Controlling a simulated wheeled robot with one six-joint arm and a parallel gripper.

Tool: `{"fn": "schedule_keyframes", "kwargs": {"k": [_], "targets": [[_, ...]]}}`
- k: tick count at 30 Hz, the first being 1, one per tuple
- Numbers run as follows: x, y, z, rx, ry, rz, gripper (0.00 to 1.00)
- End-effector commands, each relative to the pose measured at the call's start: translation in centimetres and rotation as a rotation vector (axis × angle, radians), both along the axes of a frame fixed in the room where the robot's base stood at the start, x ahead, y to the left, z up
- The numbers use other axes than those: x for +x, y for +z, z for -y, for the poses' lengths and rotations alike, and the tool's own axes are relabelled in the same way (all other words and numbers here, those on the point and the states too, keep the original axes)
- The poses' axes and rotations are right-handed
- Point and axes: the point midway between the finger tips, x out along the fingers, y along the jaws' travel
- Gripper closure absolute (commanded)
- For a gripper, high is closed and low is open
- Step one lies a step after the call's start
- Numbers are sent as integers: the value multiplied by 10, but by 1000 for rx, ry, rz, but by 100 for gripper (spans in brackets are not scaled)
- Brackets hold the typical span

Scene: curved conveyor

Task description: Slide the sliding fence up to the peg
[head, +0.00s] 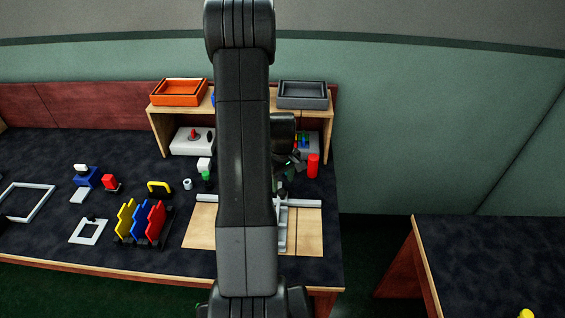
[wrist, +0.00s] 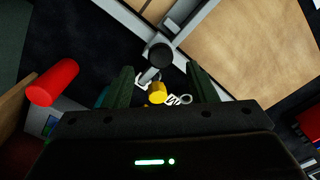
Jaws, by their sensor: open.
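A wooden board (head: 310,235) carries a long pale grey bar (head: 305,203) across its back, seemingly the sliding fence, and a grey rail (head: 282,238) running towards the front. In the wrist view, grey bars (wrist: 128,20) meet near a round black knob (wrist: 160,55) beside the board (wrist: 245,50). I cannot tell for sure which piece is the peg. My gripper (head: 287,165) is behind the board, partly hidden by my arm. In the wrist view its fingers (wrist: 160,85) are apart and empty, with the knob ahead of them.
A red cylinder (head: 313,166) stands right of my gripper, and also shows in the wrist view (wrist: 53,82). A yellow piece (wrist: 157,92) and small white parts (wrist: 180,100) show between the fingers. A wooden shelf (head: 328,125) with trays stands behind. Coloured plates (head: 142,222) stand left.

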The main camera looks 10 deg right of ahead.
Motion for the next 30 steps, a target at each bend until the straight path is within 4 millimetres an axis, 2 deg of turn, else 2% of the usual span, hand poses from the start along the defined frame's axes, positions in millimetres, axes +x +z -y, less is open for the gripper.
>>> {"fn": "schedule_keyframes", "kwargs": {"k": [9, 15, 21, 30], "targets": [[1, 61, 0, -1, 0, 5, 48], [0, 87, 0, 0, -1, 1, 48], [0, 95, 0, 0, -1, 0, 48], [0, 95, 0, 0, 0, -1, 48]]}}
